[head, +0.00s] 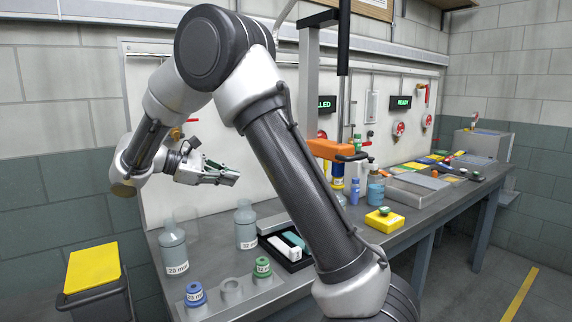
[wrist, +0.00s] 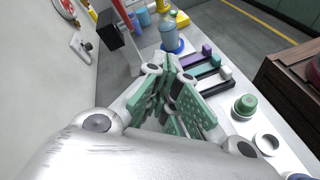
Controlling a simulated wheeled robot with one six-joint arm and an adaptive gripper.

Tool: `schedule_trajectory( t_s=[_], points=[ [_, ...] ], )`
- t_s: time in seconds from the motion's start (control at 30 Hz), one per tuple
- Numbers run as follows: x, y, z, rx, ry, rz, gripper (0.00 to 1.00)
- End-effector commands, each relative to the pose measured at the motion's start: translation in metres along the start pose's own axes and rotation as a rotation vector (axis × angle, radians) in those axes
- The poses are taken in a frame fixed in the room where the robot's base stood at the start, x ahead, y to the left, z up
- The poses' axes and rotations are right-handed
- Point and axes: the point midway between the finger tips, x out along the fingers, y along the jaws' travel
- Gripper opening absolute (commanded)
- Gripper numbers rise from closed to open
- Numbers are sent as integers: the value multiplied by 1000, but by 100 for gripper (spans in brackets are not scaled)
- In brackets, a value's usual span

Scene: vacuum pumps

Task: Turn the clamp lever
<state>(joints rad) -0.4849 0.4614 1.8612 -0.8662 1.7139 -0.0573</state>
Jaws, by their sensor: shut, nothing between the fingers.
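My gripper (head: 232,176) is shut and empty, held in the air over the left part of the bench, in front of the white wall panel. In the wrist view its green-padded fingers (wrist: 172,72) meet in the middle. An orange clamp-like part with a dark handle (head: 338,150) stands farther right on the bench, well apart from my gripper. A grey piece with a black knob (wrist: 84,46) is on the wall in the wrist view. A red lever (head: 187,120) shows on the panel behind my wrist. I cannot tell which of these is the clamp lever.
Bottles (head: 173,247) stand on the bench's left end, near a blue ring (head: 195,293) and a green ring (head: 262,266). A black tray (head: 296,264) holds coloured blocks. A yellow box (head: 384,220) sits farther right. A yellow-lidded bin (head: 94,266) stands left of the bench.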

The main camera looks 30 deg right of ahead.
Motion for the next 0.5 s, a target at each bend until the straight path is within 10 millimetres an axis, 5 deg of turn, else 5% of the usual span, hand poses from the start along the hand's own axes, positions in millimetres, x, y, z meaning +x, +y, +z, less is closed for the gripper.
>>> schedule_trajectory(
  t_s=[0.2, 0.5],
  points=[
    [0, 29, -3, -490, -78, 205, 0],
    [13, 34, -3, -640, -91, 202, 0]
  ],
)
